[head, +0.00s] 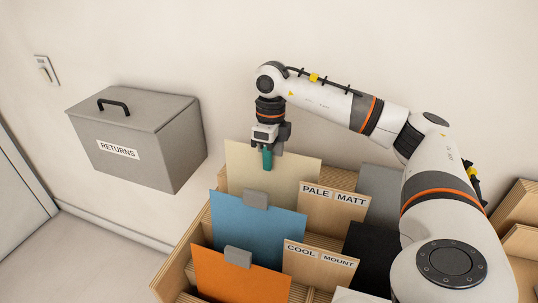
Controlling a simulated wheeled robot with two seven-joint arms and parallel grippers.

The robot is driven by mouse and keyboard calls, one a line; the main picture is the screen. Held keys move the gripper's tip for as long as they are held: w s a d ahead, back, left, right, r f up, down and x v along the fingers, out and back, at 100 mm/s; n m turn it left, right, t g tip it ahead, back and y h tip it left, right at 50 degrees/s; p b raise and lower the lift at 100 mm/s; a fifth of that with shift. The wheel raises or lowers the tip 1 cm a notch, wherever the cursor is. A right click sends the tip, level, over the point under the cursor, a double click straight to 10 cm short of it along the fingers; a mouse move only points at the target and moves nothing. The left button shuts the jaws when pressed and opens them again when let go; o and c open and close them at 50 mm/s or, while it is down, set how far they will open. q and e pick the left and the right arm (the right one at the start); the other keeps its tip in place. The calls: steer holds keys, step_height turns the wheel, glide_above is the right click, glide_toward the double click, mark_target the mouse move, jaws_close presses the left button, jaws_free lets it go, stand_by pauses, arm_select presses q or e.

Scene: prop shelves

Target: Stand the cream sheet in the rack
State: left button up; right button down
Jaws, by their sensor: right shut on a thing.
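The cream sheet (300,170) is upright at the back left of the wooden rack (172,275), behind the blue sheet (235,222). My right gripper (267,160), with teal fingertips, is shut on the cream sheet near the middle of its top edge. The blue sheet and a "PALE MATT" divider (333,212) overlap the cream sheet's lower part. Its bottom edge is hidden, so I cannot tell whether it rests in a slot. My left gripper is not in view.
An orange sheet (225,275) and a "COOL MOUNT" divider (318,270) stand nearer in the rack. A grey sheet (379,185) and a black sheet (370,250) stand to the right. A grey "RETURNS" box (150,165) is left against the wall.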

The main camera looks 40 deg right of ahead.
steer(key=shift+f, duration=0.25)
steer(key=c, duration=1.3)
jaws_free()
steer(key=shift+r, duration=0.1)
steer(key=r, duration=0.7)
steer(key=r+p, duration=0.1)
steer(key=r, duration=0.2)
steer(key=shift+w+d+r, duration=0.25)
steer(key=shift+d+r, duration=0.05)
steer(key=shift+d, duration=0.05)
steer(key=shift+d+r+p, duration=0.1)
steer(key=shift+r+p, duration=0.2)
steer(key=shift+r, duration=0.35)
steer(key=shift+f, duration=0.1)
